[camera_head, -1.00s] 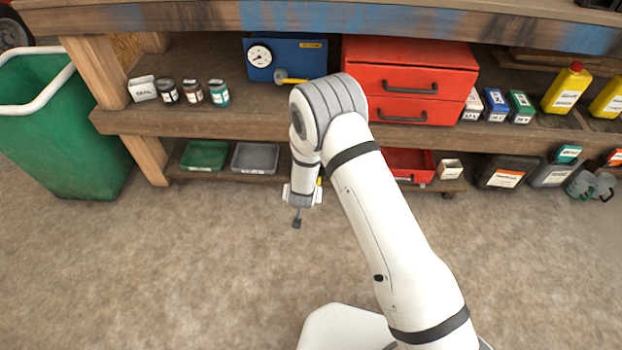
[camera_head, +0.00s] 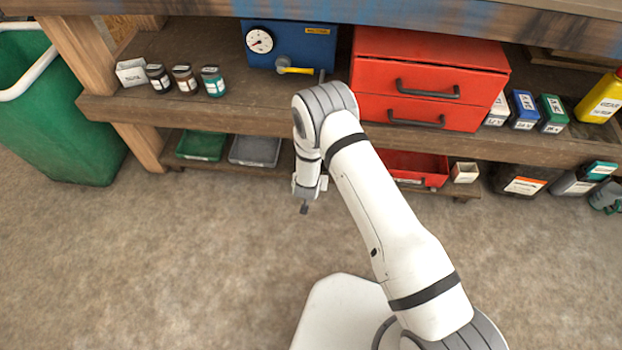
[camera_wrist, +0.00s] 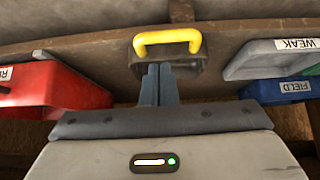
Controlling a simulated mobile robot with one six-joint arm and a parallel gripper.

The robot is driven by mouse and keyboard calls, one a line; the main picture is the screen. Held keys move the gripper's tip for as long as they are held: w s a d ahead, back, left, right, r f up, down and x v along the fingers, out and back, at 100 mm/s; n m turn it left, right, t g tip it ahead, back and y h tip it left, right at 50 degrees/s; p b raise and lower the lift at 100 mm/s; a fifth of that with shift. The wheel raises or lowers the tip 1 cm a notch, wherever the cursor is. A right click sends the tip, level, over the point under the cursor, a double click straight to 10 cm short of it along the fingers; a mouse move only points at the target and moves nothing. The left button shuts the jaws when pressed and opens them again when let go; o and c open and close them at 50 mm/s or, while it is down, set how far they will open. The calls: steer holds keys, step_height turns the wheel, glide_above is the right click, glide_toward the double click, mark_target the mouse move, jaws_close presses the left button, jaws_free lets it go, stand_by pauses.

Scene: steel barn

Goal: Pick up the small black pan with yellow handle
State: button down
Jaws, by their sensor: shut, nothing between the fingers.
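The small black pan (camera_wrist: 190,62) with its yellow handle (camera_wrist: 168,38) shows in the wrist view, at the edge of the low shelf, between a red tray and a grey tray. The handle is on the side of the pan away from my gripper's base. My gripper (camera_wrist: 160,72) is shut and empty. Its fingertips overlap the near part of the pan in the picture; I cannot tell whether they touch it. In the head view my gripper (camera_head: 304,209) points down in front of the low shelf, and my arm hides the pan.
On the low shelf, a green tray (camera_head: 201,146) and a grey tray (camera_head: 255,151) stand left of my gripper. A red tray (camera_head: 414,168) and a small box (camera_head: 465,172) stand right. The wooden shelf (camera_head: 180,112) above holds jars and a red drawer cabinet (camera_head: 430,75). The floor in front is clear.

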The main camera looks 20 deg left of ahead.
steer(key=b+x, duration=0.1)
steer(key=x, duration=0.2)
steer(key=b+x, duration=0.1)
steer(key=x, duration=0.2)
steer(key=shift+s+a+f, duration=0.1)
steer(key=shift+a+f, duration=0.15)
steer(key=shift+s+d, duration=0.2)
steer(key=shift+s, duration=0.55)
steer(key=shift+r, duration=0.1)
